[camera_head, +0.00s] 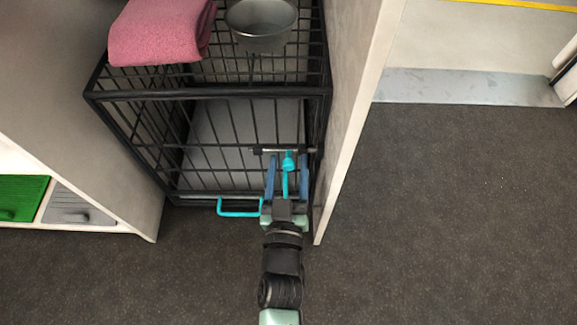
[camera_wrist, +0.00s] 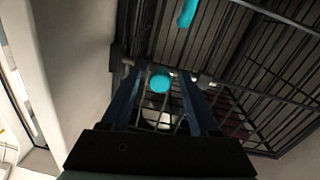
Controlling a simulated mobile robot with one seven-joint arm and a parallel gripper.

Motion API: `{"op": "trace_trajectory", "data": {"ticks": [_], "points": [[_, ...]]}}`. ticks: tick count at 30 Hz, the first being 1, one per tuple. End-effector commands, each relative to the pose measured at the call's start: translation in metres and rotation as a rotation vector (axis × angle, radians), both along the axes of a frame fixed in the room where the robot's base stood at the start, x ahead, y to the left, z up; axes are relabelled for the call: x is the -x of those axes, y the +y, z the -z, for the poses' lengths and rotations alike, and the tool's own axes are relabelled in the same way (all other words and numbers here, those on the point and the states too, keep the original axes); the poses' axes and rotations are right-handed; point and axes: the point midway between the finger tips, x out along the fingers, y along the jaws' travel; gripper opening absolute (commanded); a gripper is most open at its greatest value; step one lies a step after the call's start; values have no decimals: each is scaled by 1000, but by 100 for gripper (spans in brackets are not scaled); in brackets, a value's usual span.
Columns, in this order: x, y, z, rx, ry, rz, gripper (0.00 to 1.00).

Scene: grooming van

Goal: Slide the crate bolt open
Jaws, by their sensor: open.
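The black wire crate (camera_head: 92,93) stands between a grey cabinet and a pale panel. On its front, near the right edge, is a grey horizontal bolt (camera_head: 268,151) with a cyan knob (camera_head: 288,161). A cyan pull handle (camera_head: 238,213) sits lower down, left of the bolt. My gripper (camera_head: 288,160) is open in front of the bolt, its two blue fingers either side of the knob. In the wrist view the round knob (camera_wrist: 160,83) shows between the fingertips (camera_wrist: 161,78). I cannot tell whether either finger touches it.
A folded pink towel (camera_head: 161,31) and a metal bowl (camera_head: 262,24) are on top of the crate. The pale panel (camera_head: 352,130) stands close on the right. A shelf with green (camera_head: 22,197) and grey mats is at left. Dark floor is clear at right.

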Motion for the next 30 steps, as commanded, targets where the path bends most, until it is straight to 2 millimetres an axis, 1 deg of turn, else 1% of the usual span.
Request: {"op": "trace_trajectory", "data": {"ticks": [4, 12, 14, 15, 17, 18, 22, 23, 30], "points": [[-8, 0, 0, 2, -1, -1, 61], [-8, 0, -1, 2, 0, -1, 61], [-8, 0, -1, 2, 0, -1, 50], [-8, 0, -1, 2, 0, -1, 43], [-8, 0, -1, 1, 0, -1, 32], [-8, 0, -1, 2, 0, -1, 25], [-8, 0, -1, 1, 0, -1, 2], [-8, 0, 0, 1, 0, -1, 0], [-8, 0, -1, 1, 0, -1, 0]]}}
